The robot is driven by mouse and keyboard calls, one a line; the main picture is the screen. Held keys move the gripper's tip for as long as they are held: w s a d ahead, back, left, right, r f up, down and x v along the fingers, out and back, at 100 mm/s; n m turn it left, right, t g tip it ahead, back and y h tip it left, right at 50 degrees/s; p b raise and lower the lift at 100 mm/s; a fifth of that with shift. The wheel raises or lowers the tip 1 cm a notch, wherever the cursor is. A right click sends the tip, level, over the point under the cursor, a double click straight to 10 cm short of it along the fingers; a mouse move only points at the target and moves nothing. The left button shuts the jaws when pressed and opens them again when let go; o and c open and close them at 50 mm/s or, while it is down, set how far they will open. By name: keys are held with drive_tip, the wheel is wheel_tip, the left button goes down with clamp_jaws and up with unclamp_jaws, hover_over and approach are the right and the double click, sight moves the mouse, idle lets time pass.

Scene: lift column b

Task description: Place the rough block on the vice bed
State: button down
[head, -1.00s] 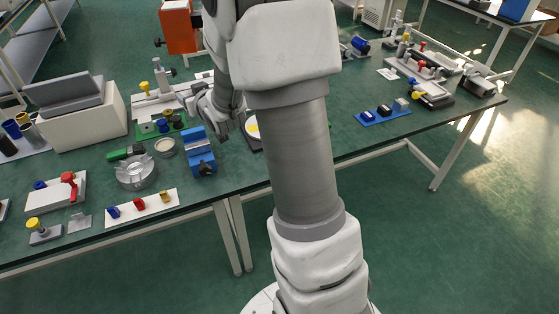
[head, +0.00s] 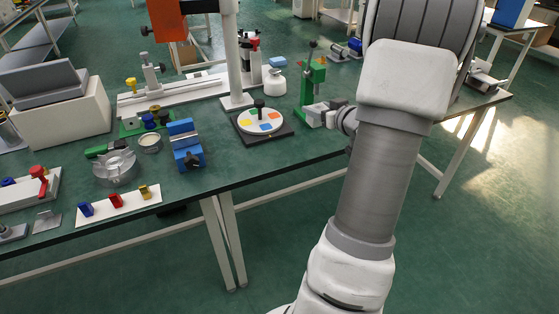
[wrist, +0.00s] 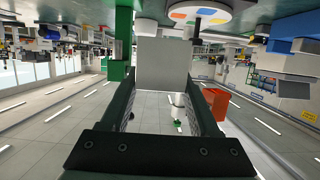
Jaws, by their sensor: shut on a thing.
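My gripper (wrist: 163,62) is shut on the rough block (wrist: 164,72), a plain grey block between its two dark fingers in the wrist view. In the head view, my gripper (head: 328,116) is beside the green press at the table's front edge; the block is hard to make out there. The blue vice (head: 186,146) stands on the table well to the left of my gripper. Its bed is seen only in part, between the blue jaws, and looks empty.
A round plate with coloured patches (head: 263,121) sits on a black base between the vice and the green press (head: 315,82). A grey post (head: 231,60) stands behind it. A metal chuck (head: 115,167) and a white strip with coloured blocks (head: 121,203) lie left of the vice.

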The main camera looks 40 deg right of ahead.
drive_tip(key=shift+s+d+f, duration=0.25)
drive_tip(key=shift+s+d, duration=0.1)
drive_tip(key=shift+s, duration=0.15)
drive_tip(key=w+a+f+b, duration=0.1)
drive_tip(key=w+a+f, duration=0.1)
drive_tip(key=w+a+f+b, duration=0.2)
drive_tip(key=w+a, duration=0.1)
drive_tip(key=w+a+f+b, duration=0.2)
drive_tip(key=a+f, duration=0.1)
drive_tip(key=shift+w+a, duration=0.2)
drive_tip(key=shift+w, duration=0.1)
wheel_tip(320, 180, down, 3)
drive_tip(key=shift+w+a+r+b, duration=0.15)
drive_tip(key=shift+r+b, duration=0.05)
drive_tip(key=shift+b, duration=0.6)
drive_tip(key=shift+f, duration=0.5)
